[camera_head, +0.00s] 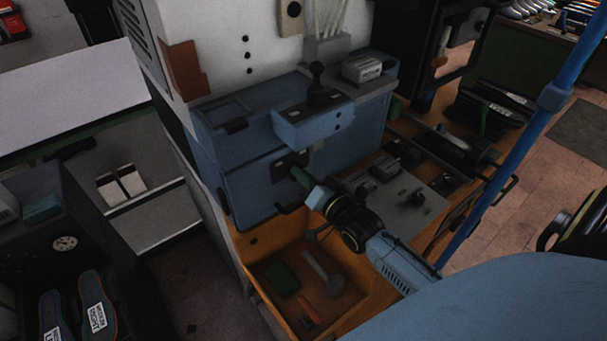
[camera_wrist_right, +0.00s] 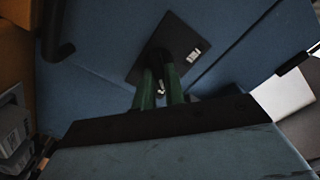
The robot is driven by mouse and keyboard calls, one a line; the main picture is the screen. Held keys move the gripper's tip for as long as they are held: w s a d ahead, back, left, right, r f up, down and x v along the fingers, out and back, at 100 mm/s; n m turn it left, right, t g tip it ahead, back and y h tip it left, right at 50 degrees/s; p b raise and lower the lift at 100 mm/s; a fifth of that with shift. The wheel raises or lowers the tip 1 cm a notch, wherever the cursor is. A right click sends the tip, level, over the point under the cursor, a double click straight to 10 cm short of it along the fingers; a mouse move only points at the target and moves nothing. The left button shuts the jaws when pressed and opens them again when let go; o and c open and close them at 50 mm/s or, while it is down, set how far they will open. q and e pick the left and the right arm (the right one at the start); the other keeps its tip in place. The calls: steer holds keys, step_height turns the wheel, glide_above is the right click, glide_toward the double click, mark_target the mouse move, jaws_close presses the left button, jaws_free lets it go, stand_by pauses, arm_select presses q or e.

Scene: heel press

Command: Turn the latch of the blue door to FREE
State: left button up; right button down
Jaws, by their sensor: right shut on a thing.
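The blue door (camera_head: 248,190) is the lower front panel of the blue machine, and it looks closed. Its latch sits on a dark square plate, which shows in the right wrist view (camera_wrist_right: 148,62) with a small white label too small to read. My right gripper (camera_head: 297,172) is at this plate, its green fingers (camera_wrist_right: 160,88) shut on the black latch (camera_wrist_right: 172,42). The fingers hide part of the latch, and I cannot tell which way it points. My left gripper is not in view.
A dark bar handle (camera_head: 290,208) sticks out low on the door. Below it is an open wooden drawer (camera_head: 262,312) with a green block and tools. A blue box with a black lever (camera_head: 317,85) juts out above. A blue pole (camera_head: 515,140) stands at right.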

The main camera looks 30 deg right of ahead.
steer(key=shift+a+n+p, duration=0.2)
steer(key=shift+n+p, duration=0.85)
steer(key=shift+n, duration=3.3)
steer(key=shift+a+n+p, duration=0.15)
steer(key=shift+n+p, duration=0.85)
steer(key=shift+n, duration=3.35)
steer(key=c, duration=1.5)
jaws_free()
steer(key=shift+o, duration=0.2)
steer(key=s+d+b, duration=0.1)
steer(key=s, duration=1.2)
steer(key=shift+s+b, duration=0.2)
steer(key=shift+b, duration=0.1)
